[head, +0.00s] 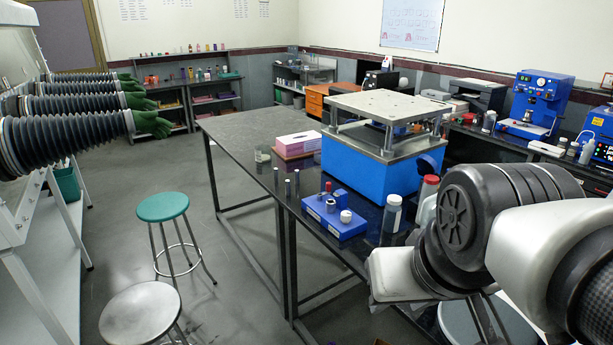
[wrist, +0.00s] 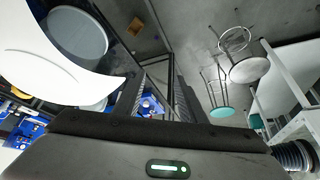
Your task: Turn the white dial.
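A small white round knob (head: 346,216), which looks like the white dial, sits on a low blue box (head: 333,224) on the dark bench. A red-topped small cylinder (head: 328,188) stands on the same box. I cannot make out the white dial in the wrist view. My gripper (wrist: 162,92) shows in the wrist view with its two dark fingers apart and nothing held between them. It points down past the bench's edge at the floor, away from the dial. In the head view my arm is at the right, and I cannot clearly see the fingertips.
A bottle (head: 392,214) and a red-capped bottle (head: 428,187) stand right of the blue box. A large blue press (head: 355,170) stands behind it. Small metal cylinders (head: 287,189) stand to the left. A teal stool (head: 163,206) and a grey stool (head: 140,312) stand on the floor.

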